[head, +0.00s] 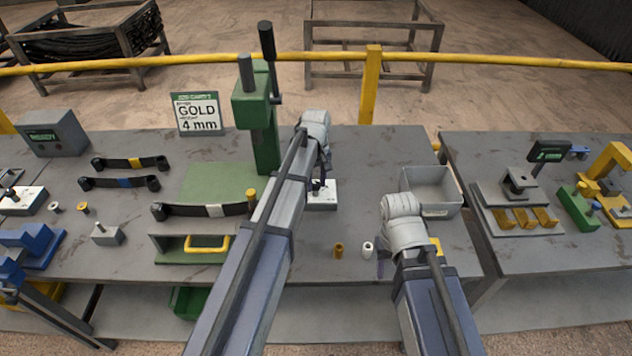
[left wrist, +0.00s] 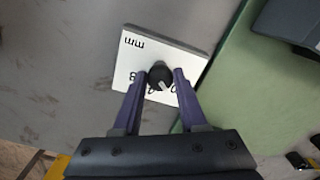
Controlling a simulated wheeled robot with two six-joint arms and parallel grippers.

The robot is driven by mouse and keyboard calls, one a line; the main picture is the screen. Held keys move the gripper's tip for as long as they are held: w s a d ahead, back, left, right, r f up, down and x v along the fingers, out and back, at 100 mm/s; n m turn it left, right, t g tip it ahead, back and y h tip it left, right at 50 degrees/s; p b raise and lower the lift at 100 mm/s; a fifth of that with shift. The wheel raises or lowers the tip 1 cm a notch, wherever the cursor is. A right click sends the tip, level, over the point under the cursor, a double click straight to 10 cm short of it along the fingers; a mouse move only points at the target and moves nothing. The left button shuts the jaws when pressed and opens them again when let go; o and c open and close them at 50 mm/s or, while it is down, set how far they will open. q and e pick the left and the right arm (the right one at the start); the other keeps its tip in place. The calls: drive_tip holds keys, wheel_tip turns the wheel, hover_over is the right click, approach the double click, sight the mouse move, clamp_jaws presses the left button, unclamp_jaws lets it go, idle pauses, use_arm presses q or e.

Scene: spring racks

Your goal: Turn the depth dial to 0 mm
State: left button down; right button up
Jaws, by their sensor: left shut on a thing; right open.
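The depth dial is a black knob (left wrist: 160,77) on a white plate (left wrist: 128,68) printed with "mm" and digits. A white mark on the knob points to the lower right in the left wrist view; the digit there is partly hidden. In the head view the plate (head: 326,203) lies right of the green press, partly behind my left arm. My left gripper (left wrist: 162,72) is shut on the knob, one purple finger on each side. It also shows in the head view (head: 318,188). My right gripper (head: 402,264) is open over the table's front right, its fingers mostly hidden.
The green press (head: 262,120) stands left of my left arm, beside a sign (head: 198,114) reading "GOLD 4 mm". A grey bin (head: 432,208) stands behind my right gripper. A gold bushing (head: 339,250) and a white one (head: 368,248) stand between the arms.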

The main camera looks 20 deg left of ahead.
sight(316, 184)
idle(0.4)
use_arm(q)
drive_tip(key=shift+c, duration=2.3)
unclamp_jaws()
drive_tip(key=shift+r, duration=0.1)
wheel_tip(316, 184, up, 8)
drive_tip(key=p, duration=0.8)
drive_tip(key=shift+f, duration=0.2)
